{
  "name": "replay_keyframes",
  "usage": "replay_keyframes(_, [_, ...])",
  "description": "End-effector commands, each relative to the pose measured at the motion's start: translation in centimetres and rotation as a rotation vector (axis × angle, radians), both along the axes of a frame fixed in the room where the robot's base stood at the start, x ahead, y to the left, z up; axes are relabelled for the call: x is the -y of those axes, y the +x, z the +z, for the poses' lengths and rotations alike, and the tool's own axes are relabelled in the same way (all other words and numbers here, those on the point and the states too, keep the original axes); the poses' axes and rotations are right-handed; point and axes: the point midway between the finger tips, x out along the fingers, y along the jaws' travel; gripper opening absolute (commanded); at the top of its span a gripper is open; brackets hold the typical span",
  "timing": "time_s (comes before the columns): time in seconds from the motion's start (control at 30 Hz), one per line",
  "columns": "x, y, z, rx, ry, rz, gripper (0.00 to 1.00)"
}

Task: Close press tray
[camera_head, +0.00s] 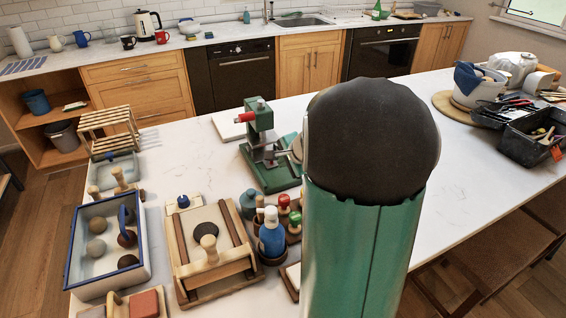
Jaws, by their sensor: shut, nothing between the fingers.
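The green press (258,116) stands upright on the white counter, left of the middle, with a red-tipped handle at its top left. Its green base (271,180) lies flat on the counter. A grey metal part that looks like the press tray (266,157) shows low in the press; how far out it sits is unclear. My large green and black arm covers the area just right of the press. Only a small grey bit of my gripper (292,154) seems to show at the arm's left edge, close to the press. It is shut and empty; whether it touches the tray is hidden.
A blue-rimmed tray (76,247) with balls, a wooden frame board (181,251) and a blue bottle (271,233) crowd the counter's near left. A wooden rack (108,125) stands farther left. Black bins (530,142) are at far right. The counter behind the press is mostly clear.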

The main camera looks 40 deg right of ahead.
Motion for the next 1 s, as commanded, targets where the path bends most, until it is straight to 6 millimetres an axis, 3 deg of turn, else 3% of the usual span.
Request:
replay_keyframes(0.5, [-0.6,-5.5,6.8,0.003,-0.003,-0.001,0.00])
replay_keyframes(1.0, [-0.7,-6.5,7.5,0.000,0.001,-0.001,0.00])
